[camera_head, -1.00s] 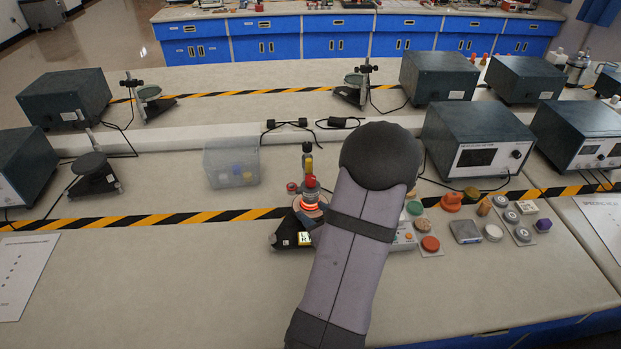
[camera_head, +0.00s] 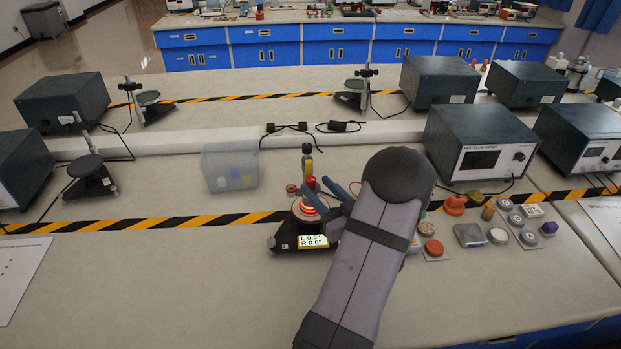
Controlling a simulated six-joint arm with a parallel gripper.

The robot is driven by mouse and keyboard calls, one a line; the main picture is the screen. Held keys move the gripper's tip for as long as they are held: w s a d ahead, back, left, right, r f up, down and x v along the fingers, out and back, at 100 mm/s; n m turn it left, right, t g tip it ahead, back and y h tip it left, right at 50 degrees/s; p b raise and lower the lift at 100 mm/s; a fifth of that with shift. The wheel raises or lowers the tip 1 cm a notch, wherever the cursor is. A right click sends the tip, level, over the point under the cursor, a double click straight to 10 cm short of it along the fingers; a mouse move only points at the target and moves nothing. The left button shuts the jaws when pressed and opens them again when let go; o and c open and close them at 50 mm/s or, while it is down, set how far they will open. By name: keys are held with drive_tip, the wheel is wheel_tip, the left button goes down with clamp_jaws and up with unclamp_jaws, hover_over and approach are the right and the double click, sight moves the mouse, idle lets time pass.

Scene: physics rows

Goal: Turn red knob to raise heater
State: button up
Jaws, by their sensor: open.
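A small heater stand with a black base (camera_head: 284,240) stands on the bench at the middle, with a glowing orange ring (camera_head: 309,206) on it. Its lit display (camera_head: 313,241) reads L 0.0° and R 0.0°. A red knob-like part (camera_head: 311,183) shows just above the ring, below a yellow part and a black top. I cannot tell for sure that it is the knob of the task. No gap or contact with the stand can be made out. My arm hides what lies behind it.
A clear bin (camera_head: 230,168) stands left of the heater. Several coloured knobs and discs, including a red disc (camera_head: 434,248), lie to the right. A heat flow meter box (camera_head: 480,143) stands behind them.

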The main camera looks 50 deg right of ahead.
sight(314, 183)
drive_tip(key=shift+p+x, duration=0.55)
drive_tip(key=shift+x, duration=1.8)
drive_tip(key=shift+c, duration=0.4)
clamp_jaws()
